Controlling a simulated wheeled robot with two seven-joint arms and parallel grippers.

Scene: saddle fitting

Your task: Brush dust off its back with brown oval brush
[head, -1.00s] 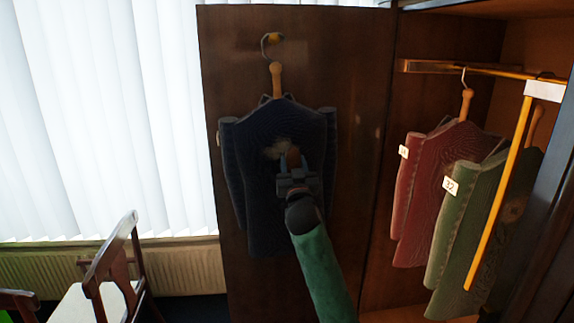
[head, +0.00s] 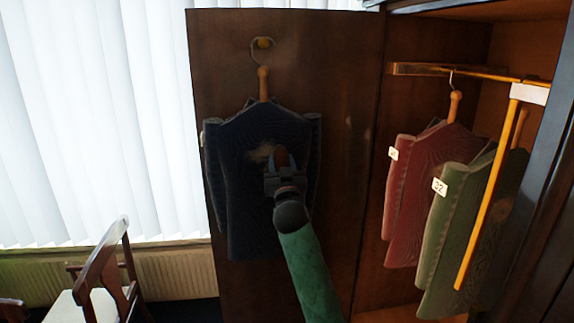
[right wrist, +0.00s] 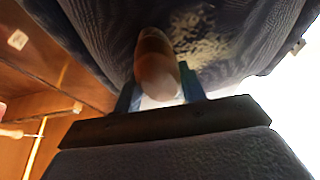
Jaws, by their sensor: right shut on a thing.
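A dark navy jacket (head: 255,215) hangs on a wooden hanger (head: 263,85) from a knob on the dark wardrobe door, its back facing me. A pale dust patch (head: 259,153) shows on the middle of its back; it also shows in the right wrist view (right wrist: 196,35). My right gripper (head: 282,168) is shut on the brown oval brush (right wrist: 154,65), which is held up at the jacket's back beside the dust. I cannot tell whether its bristles touch the cloth. My left gripper is not in view.
A red jacket (head: 430,205) and a green jacket (head: 460,215) with number tags hang in the open wardrobe at right. A wooden chair (head: 100,275) is at lower left, by the window blinds (head: 90,120).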

